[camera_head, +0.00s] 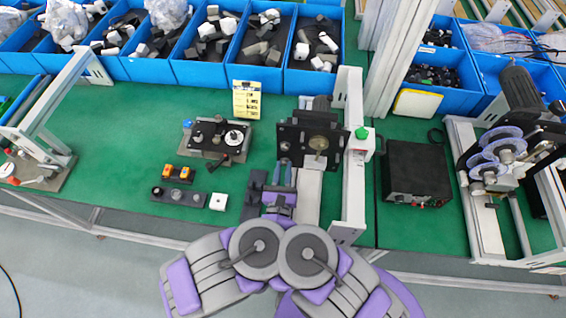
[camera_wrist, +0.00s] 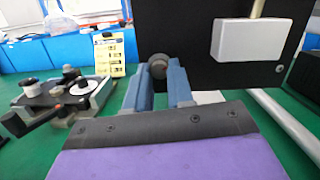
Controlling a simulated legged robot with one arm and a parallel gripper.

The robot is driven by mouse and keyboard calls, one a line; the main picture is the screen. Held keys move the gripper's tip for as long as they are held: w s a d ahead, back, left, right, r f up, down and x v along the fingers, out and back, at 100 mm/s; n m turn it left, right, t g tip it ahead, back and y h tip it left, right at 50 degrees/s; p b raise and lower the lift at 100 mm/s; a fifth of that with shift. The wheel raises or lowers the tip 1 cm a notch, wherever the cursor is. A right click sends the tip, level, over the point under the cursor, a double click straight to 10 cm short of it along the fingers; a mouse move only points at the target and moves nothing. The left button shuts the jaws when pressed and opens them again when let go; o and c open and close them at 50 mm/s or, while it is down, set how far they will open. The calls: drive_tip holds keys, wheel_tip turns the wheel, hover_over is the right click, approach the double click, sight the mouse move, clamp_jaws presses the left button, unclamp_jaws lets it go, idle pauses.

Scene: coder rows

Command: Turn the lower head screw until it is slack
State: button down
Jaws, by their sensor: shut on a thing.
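The coder head (camera_head: 312,138) is a dark plate unit on a pale upright at the middle of the bench. In the wrist view its black plate (camera_wrist: 200,55) with a white block fills the upper right. A small dark round knurled screw (camera_wrist: 158,66), apparently the lower head screw, sits at the plate's lower left edge. My gripper (camera_wrist: 160,75) has its two blue fingers on either side of this screw, shut on it. In the head view my gripper (camera_head: 283,168) reaches up to the head's lower left; the screw's contact is too small to tell there.
A small fixture with a white disc (camera_head: 234,138) stands left of the head, beside a yellow label card (camera_head: 246,100). A switch strip (camera_head: 180,196) lies in front of it. A black control box (camera_head: 415,172) stands right. Blue bins (camera_head: 205,72) line the back.

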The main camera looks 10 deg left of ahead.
drive_tip(key=n, duration=0.4)
drive_tip(key=shift+y, duration=0.3)
drive_tip(key=c, duration=1.1)
unclamp_jaws()
drive_tip(key=shift+d, duration=0.1)
